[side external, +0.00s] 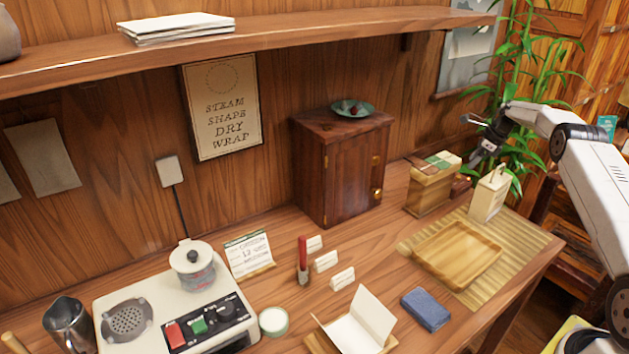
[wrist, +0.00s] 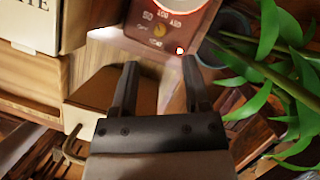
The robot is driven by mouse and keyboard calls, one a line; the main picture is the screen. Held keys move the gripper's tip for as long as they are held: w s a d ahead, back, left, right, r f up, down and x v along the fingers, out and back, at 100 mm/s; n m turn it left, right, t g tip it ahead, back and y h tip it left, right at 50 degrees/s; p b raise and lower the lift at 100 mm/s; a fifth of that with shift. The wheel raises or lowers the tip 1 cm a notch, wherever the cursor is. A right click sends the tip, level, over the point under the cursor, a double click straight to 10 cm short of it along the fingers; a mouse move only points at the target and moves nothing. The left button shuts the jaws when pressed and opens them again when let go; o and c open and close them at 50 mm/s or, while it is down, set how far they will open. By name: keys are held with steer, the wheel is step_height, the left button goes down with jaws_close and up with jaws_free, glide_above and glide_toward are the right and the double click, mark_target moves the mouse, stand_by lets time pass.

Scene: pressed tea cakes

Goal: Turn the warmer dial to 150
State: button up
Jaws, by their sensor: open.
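The warmer (wrist: 135,35) is a reddish-brown box at the top of the wrist view, cut off by the frame edge. Its face carries a small pale, yellowish dial (wrist: 159,30) with numbers in an arc above it, the middle one reading 100. I cannot tell where the dial points. A small red light glows at the face's lower right corner. My gripper (wrist: 160,64) is open and empty, its two dark fingers pointing at the warmer, apart from the dial. In the side view my gripper (side external: 480,145) hangs above the table's right end; the dial is not visible there.
Plant leaves (wrist: 270,40) crowd the right of the wrist view. A wooden tray (side external: 457,254) lies in front. A steamer (side external: 120,293) stands far left.

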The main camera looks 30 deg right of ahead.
mark_target(458, 178)
steer(key=shift+x, duration=3.15)
jaws_close()
